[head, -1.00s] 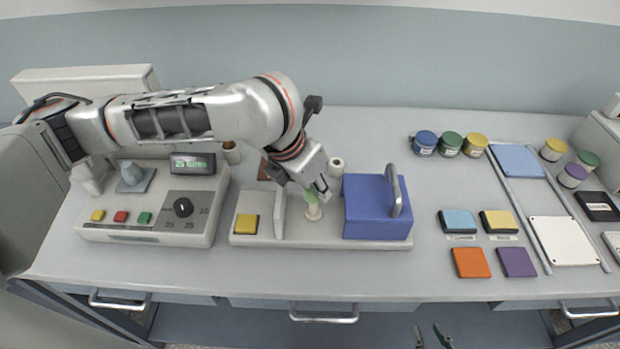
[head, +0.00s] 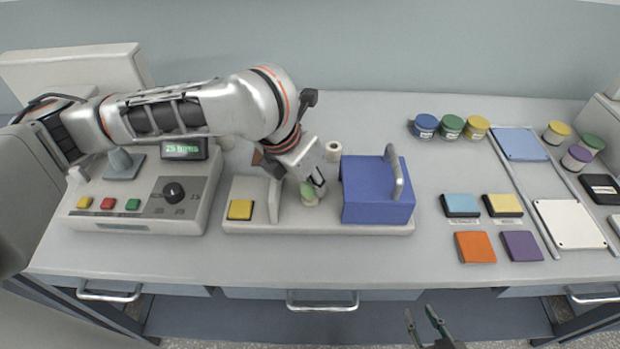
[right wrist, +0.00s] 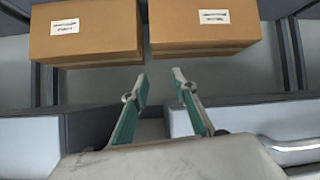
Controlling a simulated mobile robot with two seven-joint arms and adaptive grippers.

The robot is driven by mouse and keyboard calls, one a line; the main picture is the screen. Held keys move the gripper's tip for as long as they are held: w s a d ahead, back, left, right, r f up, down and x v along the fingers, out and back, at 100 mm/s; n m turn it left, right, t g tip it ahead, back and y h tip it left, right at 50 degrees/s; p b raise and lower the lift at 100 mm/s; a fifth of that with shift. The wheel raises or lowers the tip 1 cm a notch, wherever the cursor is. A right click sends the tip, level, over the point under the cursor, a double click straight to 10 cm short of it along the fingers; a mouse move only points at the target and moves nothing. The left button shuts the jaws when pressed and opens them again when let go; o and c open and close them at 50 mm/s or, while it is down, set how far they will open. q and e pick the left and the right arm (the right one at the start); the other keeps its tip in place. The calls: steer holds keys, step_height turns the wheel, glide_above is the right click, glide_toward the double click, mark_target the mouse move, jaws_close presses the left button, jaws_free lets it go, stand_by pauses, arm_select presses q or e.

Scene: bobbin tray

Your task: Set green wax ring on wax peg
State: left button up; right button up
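A small green ring (head: 307,189) is at the fingertips of my left gripper (head: 312,184), at the pale peg (head: 310,201) on the white fixture base (head: 262,227). The gripper comes down from the upper left. The ring looks low on or right at the peg. The gripper hides part of it, so I cannot tell whether it is fully seated or still held. My right gripper (head: 420,311) is open and empty below the table's front edge; its parted fingers also show in the right wrist view (right wrist: 158,86).
A blue block with a handle (head: 375,190) stands just right of the peg, and an upright white plate (head: 275,201) just left. A control box with buttons (head: 95,219) stands further left. Coloured jars and pads lie to the right. Two cardboard boxes (right wrist: 85,30) show in the right wrist view.

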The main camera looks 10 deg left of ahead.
stand_by(0.3)
arm_select(q)
steer(key=shift+p, duration=0.45)
steer(key=shift+p, duration=0.85)
stand_by(0.7)
steer(key=shift+f, duration=0.45)
steer(key=shift+f, duration=0.55)
steer(key=o, duration=1)
steer(key=shift+r, duration=0.1)
